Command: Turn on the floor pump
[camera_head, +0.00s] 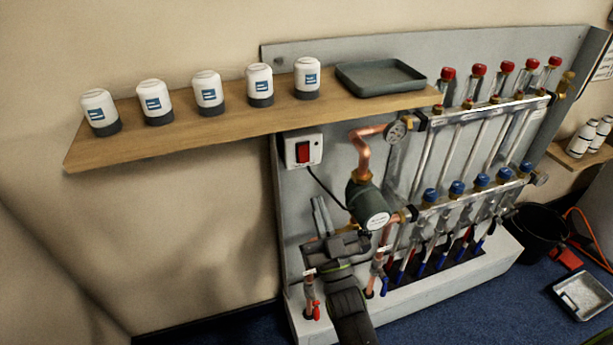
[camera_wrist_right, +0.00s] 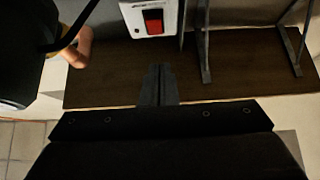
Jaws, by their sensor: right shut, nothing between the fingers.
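A white switch box (camera_head: 302,149) with a red rocker (camera_head: 304,152) is mounted on the grey back panel, just under the wooden shelf. A black cable runs from it to the floor pump (camera_head: 368,204), a dark round body with a pale face plate on copper pipes. My right gripper (camera_head: 319,203) is shut and empty, fingers pointing up, below the switch box and apart from it. In the right wrist view the shut fingers (camera_wrist_right: 158,70) point toward the switch box (camera_wrist_right: 135,14) and its red rocker (camera_wrist_right: 153,21). My left gripper is not in view.
The wooden shelf (camera_head: 190,132) above bears several white jars and a dark tray (camera_head: 380,78). Copper pipe (camera_head: 361,150) and the pump stand close right of my right gripper. The manifold (camera_head: 470,200) with red and blue caps fills the right. The wall at left is clear.

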